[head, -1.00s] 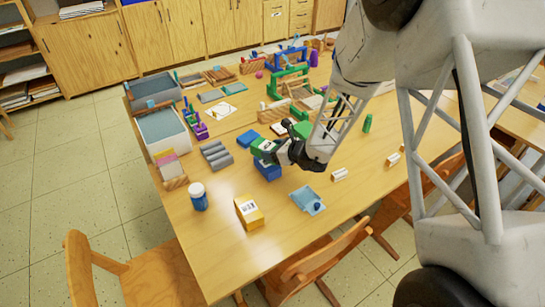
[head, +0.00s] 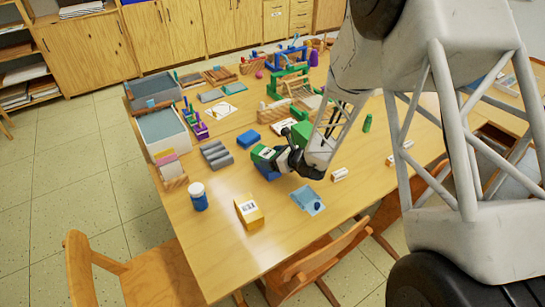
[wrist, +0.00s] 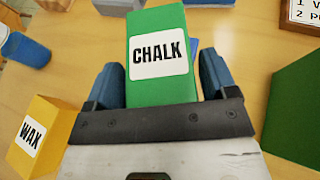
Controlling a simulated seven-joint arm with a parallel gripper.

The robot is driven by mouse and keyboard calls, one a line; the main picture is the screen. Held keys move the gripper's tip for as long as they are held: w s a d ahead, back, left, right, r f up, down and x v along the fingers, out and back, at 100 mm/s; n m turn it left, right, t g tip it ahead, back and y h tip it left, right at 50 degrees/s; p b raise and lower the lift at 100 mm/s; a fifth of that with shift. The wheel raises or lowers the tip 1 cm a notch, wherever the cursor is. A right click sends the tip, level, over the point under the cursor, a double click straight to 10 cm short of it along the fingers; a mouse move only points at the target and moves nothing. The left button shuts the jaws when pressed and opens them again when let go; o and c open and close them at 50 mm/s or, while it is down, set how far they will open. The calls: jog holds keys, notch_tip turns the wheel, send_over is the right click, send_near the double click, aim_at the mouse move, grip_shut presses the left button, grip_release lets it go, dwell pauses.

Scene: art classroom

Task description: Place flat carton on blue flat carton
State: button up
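A green carton labelled CHALK (wrist: 160,55) is between the two fingers of my gripper (wrist: 160,80), which touch its sides. In the head view the green carton (head: 263,153) is at the left end of my gripper (head: 279,158), slightly tilted. In the wrist view only a blue sliver (wrist: 194,46) shows behind the green carton.
A grey ridged rack (head: 215,155) is to the left. A green block (head: 301,131) and a white card (head: 284,126) are close behind my gripper.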

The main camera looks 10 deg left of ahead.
jog(key=shift+o, duration=0.7)
jog(key=shift+r, duration=0.15)
jog(key=v, duration=1.2)
jog(key=shift+r, duration=0.2)
dwell(0.3)
